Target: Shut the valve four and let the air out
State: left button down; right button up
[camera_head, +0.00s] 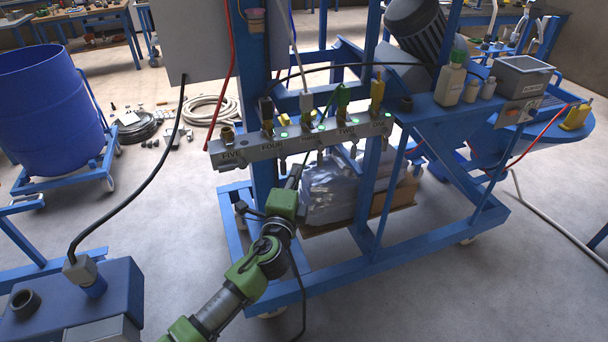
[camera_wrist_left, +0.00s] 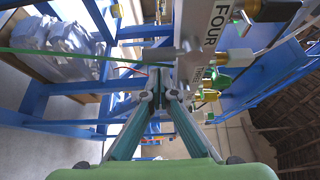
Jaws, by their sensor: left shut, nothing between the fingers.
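The grey valve manifold (camera_head: 300,139) is fixed across the blue frame, with labels running from FIVE at the left to ONE at the right. The FOUR label (camera_head: 271,147) sits second from the left, with a dark connector above it (camera_head: 267,110). It also shows sideways in the left wrist view (camera_wrist_left: 215,27), with brass and green fittings (camera_wrist_left: 212,85) beside it. My left gripper (camera_head: 295,172) is just below the manifold, near the FOUR position. In the left wrist view its fingers (camera_wrist_left: 161,72) converge with nothing between them. Whether the fingertips touch a valve part cannot be told.
A blue frame cart (camera_head: 380,250) carries the manifold and a clear plastic bag (camera_head: 330,190) below. A black hose (camera_head: 165,160) curves at left, above a blue box (camera_head: 90,300). A blue drum (camera_head: 45,105) stands further left.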

pick_arm(q)
jog(key=shift+s+a, duration=0.15)
jog(key=shift+a, duration=0.5)
jog(key=shift+r, duration=0.1)
